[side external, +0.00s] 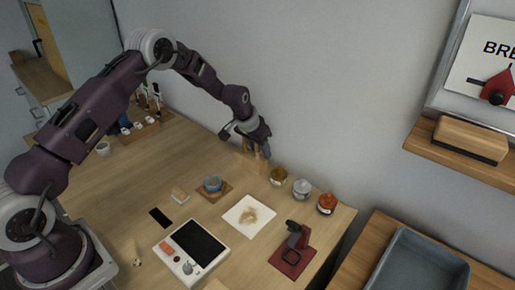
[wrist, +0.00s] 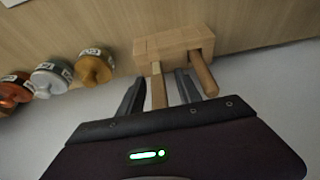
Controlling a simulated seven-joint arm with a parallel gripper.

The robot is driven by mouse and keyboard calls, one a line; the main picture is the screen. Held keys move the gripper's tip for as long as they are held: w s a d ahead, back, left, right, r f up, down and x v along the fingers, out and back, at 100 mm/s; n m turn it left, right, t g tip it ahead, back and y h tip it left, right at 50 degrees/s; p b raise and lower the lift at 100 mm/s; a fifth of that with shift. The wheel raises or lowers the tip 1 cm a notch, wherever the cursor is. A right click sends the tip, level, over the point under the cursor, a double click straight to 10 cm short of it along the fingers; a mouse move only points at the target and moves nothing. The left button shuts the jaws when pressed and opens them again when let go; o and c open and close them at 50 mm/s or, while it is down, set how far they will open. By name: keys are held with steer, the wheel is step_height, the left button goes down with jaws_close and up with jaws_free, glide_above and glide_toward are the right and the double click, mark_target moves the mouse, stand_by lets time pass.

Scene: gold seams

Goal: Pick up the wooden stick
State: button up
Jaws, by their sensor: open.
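A wooden block (wrist: 172,42) with wooden sticks in it stands near the wall at the back of the table. One wooden stick (wrist: 158,90) lies between my gripper's fingers in the wrist view, with a gap showing on each side. A second stick (wrist: 204,76) is to the right, outside the fingers. My gripper (wrist: 160,93) is open and empty. In the side view my gripper (side external: 258,152) is low at the block (side external: 250,164), and the sticks are hard to make out there.
Jars with gold (side external: 278,176), silver (side external: 302,188) and copper (side external: 327,203) contents stand right of the block. A blue bowl (side external: 213,184), a white sheet (side external: 248,216) and a device with a dark screen (side external: 192,248) lie in front. The wall is close behind.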

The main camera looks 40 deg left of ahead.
steer(key=shift+c, duration=0.4)
jaws_close()
